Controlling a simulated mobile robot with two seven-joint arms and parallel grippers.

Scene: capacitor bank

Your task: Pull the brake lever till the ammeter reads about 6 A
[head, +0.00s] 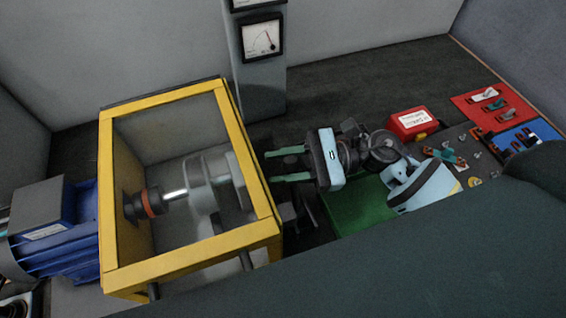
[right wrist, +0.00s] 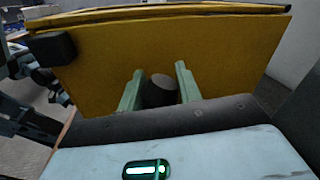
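The ammeter (head: 262,38) is a white dial in a black frame on a grey post; its needle shows, but its figures are too small to read. My right gripper (head: 269,167) is open, its two green fingers pointing left at the yellow-framed guard. In the right wrist view the fingers (right wrist: 158,88) stand on either side of a dark rounded knob (right wrist: 160,92), in front of a yellow panel. I cannot tell whether they touch it, nor surely whether it is the brake lever's end. The knob does not show clearly in the head view. My left gripper is not in view.
The yellow-framed guard (head: 190,88) encloses a shaft and coupling, with a blue motor (head: 65,235) at left. A red box (head: 410,122), a red tray (head: 470,105) and a blue tray (head: 520,138) lie at right. A green surface (head: 355,210) lies below my right wrist.

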